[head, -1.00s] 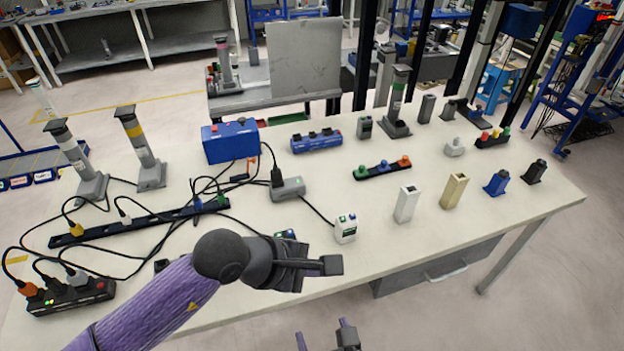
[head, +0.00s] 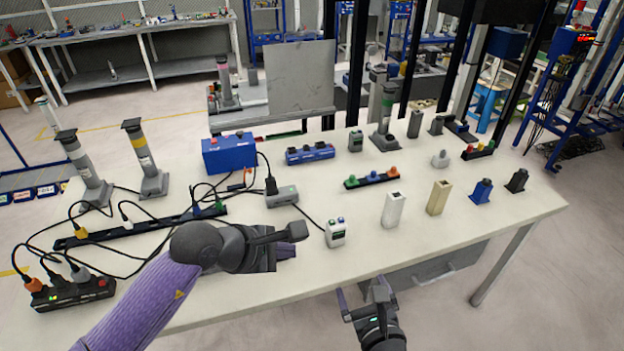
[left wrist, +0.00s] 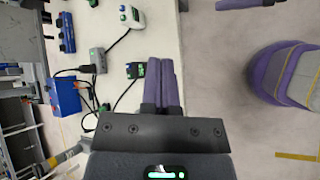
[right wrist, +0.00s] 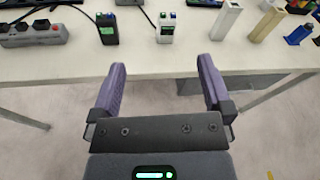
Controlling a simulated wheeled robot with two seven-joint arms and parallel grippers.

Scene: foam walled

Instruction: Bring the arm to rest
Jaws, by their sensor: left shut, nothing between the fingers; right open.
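My left arm comes in from the left in the head view, in a purple sleeve, over the front of the table (head: 260,280). My left gripper (head: 292,240) is above the table's front part. In the left wrist view the left gripper (left wrist: 163,75) has its purple fingers together with nothing between them. My right gripper (head: 362,300) is low at the front of the table, in front of its edge. In the right wrist view the right gripper (right wrist: 163,80) has its fingers wide apart and empty, with floor and the table edge between them.
A white device (head: 335,233) stands just right of my left gripper. A white block (head: 393,210) and a beige block (head: 440,197) stand further right. A black power strip (head: 70,290) and cables lie at the left. A drawer (head: 435,272) hangs under the table. Floor shows in front.

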